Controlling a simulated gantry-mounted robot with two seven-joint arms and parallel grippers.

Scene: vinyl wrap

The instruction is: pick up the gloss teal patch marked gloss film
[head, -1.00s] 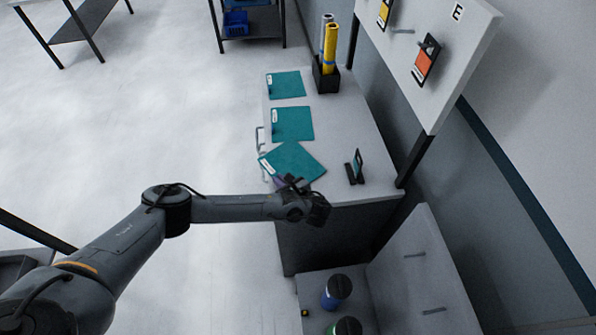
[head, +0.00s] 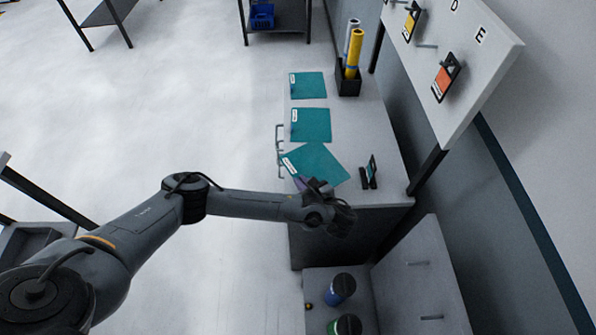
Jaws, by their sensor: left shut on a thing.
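Three teal patches with small white labels show at the worktop. The far patch (head: 310,85) and the middle patch (head: 312,125) lie flat and squared to the top. The near patch (head: 318,160) is turned at an angle near the front edge. The label print is too small to read, so I cannot tell which says gloss film. My left gripper (head: 317,186) is at the near patch's front edge, shut on that patch; its fingertips are mostly hidden by the wrist. A small purple part shows beside the gripper. My right gripper is out of view.
The white worktop (head: 355,125) carries a black holder (head: 348,82) with grey and yellow rolls, and a small dark stand (head: 369,175) right of the near patch. A panel (head: 455,75) with hanging swatches stands at right. Blue and green containers (head: 341,288) sit lower. Open floor lies left.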

